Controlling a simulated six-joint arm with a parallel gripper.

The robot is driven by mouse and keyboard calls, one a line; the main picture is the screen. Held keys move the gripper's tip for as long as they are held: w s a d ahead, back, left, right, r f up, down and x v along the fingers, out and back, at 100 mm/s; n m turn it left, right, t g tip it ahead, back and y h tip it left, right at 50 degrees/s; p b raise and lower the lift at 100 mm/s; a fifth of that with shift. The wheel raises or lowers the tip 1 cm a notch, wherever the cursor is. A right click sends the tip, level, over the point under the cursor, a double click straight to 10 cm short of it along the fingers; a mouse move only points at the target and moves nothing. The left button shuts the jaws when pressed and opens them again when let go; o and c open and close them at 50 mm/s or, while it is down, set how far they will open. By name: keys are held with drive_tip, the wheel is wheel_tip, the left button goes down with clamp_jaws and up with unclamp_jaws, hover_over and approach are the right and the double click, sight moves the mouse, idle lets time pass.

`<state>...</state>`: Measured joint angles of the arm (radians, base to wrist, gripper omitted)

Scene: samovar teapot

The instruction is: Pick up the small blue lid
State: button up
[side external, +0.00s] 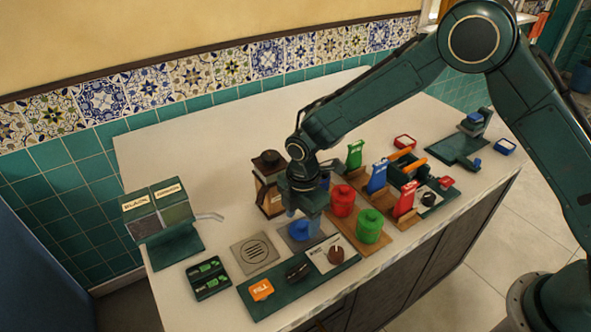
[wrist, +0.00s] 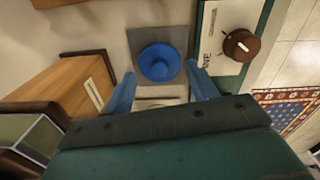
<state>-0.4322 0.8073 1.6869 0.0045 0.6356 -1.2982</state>
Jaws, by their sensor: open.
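The small blue lid (wrist: 160,62) is round with a raised centre and lies on a grey square plate (wrist: 176,34). In the side external view the lid (side external: 297,232) is partly hidden by my gripper. My gripper (wrist: 159,78) is open and empty, with one blue finger on each side of the lid in the wrist view. In the side external view my gripper (side external: 303,219) points down over the plate. I cannot tell whether the fingertips touch the lid or how high they are.
Red (side external: 343,200) and green (side external: 369,226) canisters stand close to the right. A wooden box (side external: 270,192) stands behind. A dark panel with a brown knob (side external: 336,254) lies in front. A drain grate (side external: 255,252) is at left. The counter's back left is clear.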

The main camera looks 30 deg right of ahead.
drive_tip(key=shift+f, duration=1)
drive_tip(key=shift+c, duration=0.5)
drive_tip(key=c, duration=0.5)
